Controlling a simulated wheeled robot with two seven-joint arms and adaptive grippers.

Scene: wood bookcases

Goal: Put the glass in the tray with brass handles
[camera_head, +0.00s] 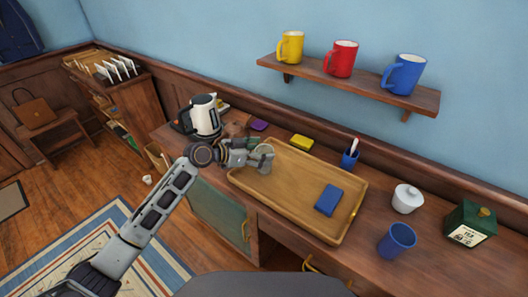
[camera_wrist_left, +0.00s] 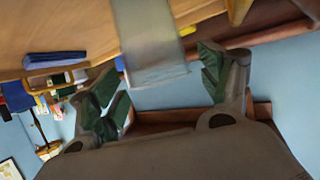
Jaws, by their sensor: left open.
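The wooden tray (camera_head: 290,205) lies on the desk, with a small brass handle visible at its right end. My left gripper (camera_head: 256,150) is at the glass, reaching in from the left. In the left wrist view the glass (camera_wrist_left: 152,45) stands between the two open green-padded fingers (camera_wrist_left: 158,65), with a small gap on each side. My right gripper is not in view.
A blue block (camera_head: 328,200) lies in the tray's right part. A mug shelf (camera_head: 350,84) hangs above.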

